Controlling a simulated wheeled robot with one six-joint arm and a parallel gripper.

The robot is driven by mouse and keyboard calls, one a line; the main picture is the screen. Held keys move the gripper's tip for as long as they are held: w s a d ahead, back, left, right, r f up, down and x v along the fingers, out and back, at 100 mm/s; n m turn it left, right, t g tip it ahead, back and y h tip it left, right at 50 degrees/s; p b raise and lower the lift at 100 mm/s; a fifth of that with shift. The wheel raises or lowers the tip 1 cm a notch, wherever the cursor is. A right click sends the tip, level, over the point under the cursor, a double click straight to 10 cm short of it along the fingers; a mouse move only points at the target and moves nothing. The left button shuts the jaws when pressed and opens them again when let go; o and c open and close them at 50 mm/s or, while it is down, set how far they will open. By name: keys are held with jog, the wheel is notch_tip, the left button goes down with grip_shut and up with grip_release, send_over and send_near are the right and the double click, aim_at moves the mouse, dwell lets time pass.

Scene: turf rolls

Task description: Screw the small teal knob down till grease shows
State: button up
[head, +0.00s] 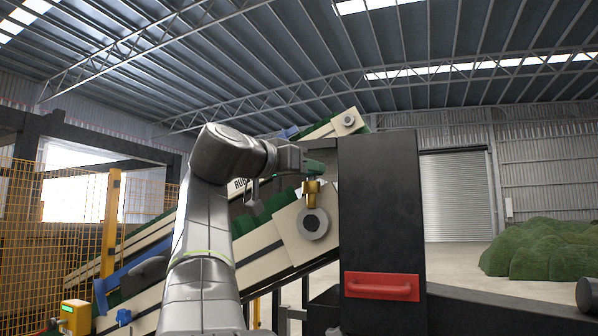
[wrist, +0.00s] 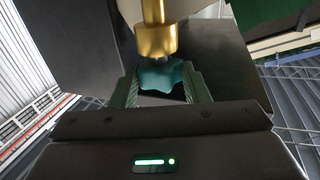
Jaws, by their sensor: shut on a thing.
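The small teal knob (wrist: 165,76) shows in the wrist view, with a lobed edge, against the end of a brass cup (wrist: 156,41). My gripper (wrist: 163,84) has its two green fingers on either side of the knob and is shut on it. In the head view my gripper (head: 315,169) is at the top of the brass fitting (head: 312,192), beside a dark upright panel. The knob itself cannot be made out there, hidden by the fingers. I see no grease in either view.
A black panel (head: 380,220) with a red handle (head: 382,286) stands close on the right of my gripper. A roller end (head: 313,224) and the sloping cream conveyor (head: 270,246) lie just below. Yellow mesh fencing (head: 50,220) is at left, green turf (head: 545,250) at right.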

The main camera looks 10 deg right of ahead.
jog(key=m+g+h+p, duration=0.1)
jog(key=g, duration=0.1)
jog(key=m+g+h, duration=0.1)
jog(key=m+g, duration=0.1)
jog(key=shift+w+a+r+p, duration=0.15)
jog(key=shift+w+a+p, duration=0.05)
jog(key=shift+w+p, duration=0.15)
jog(key=shift+w+m+g+h+p, duration=0.1)
jog(key=shift+m+g+h+p, duration=0.6)
jog(key=shift+g, duration=0.5)
jog(key=shift+m+g, duration=0.3)
jog(key=o, duration=1)
jog(key=shift+c, duration=0.2)
